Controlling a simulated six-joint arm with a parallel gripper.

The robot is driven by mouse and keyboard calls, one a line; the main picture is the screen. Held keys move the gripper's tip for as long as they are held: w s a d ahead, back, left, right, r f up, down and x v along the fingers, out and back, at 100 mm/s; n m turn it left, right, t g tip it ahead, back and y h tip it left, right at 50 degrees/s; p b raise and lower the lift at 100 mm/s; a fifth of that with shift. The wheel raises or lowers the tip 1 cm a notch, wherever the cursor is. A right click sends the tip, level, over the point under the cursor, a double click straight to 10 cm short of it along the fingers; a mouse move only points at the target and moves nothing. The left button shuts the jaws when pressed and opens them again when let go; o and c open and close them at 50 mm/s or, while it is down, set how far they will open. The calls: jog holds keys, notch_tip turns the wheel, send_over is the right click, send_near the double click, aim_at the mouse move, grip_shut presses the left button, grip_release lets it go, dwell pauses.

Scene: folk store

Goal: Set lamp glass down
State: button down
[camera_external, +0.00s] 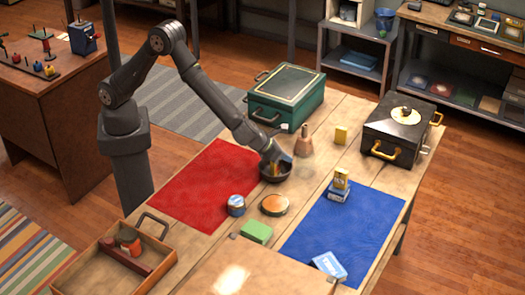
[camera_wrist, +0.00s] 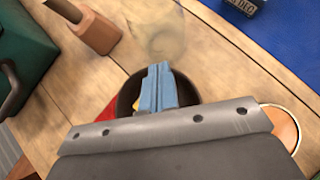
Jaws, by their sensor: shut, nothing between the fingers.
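The lamp glass (camera_wrist: 162,32) is a clear, see-through piece on the bare wood, just beyond my fingertips in the wrist view. In the external view it is only a faint glassy patch (camera_external: 304,171) right of the dark bowl. I cannot tell whether it stands upright or lies tilted. My gripper (camera_wrist: 158,72) has its blue fingers together with nothing between them. It is over the dark bowl (camera_wrist: 188,90), close to the glass but not around it. In the external view my gripper (camera_external: 277,158) points down at the bowl, and its tips are hard to make out.
A brown bottle-like piece (camera_external: 303,142) stands behind the glass; a green case (camera_external: 286,92) is farther back. A red mat (camera_external: 205,187) lies left and a blue mat (camera_external: 340,232) right. A round orange-topped tin (camera_external: 275,205) is in front. Bare wood shows right of the glass.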

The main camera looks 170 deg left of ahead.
jog(key=shift+x, duration=0.9)
jog(key=shift+a, duration=0.1)
jog(key=s+a, duration=0.1)
jog(key=a, duration=1)
jog(key=s+a, duration=0.1)
jog(key=a, duration=0.4)
jog(key=shift+s+a, duration=0.2)
jog(key=shift+s, duration=0.1)
jog(key=shift+r, duration=0.1)
jog(key=v, duration=1)
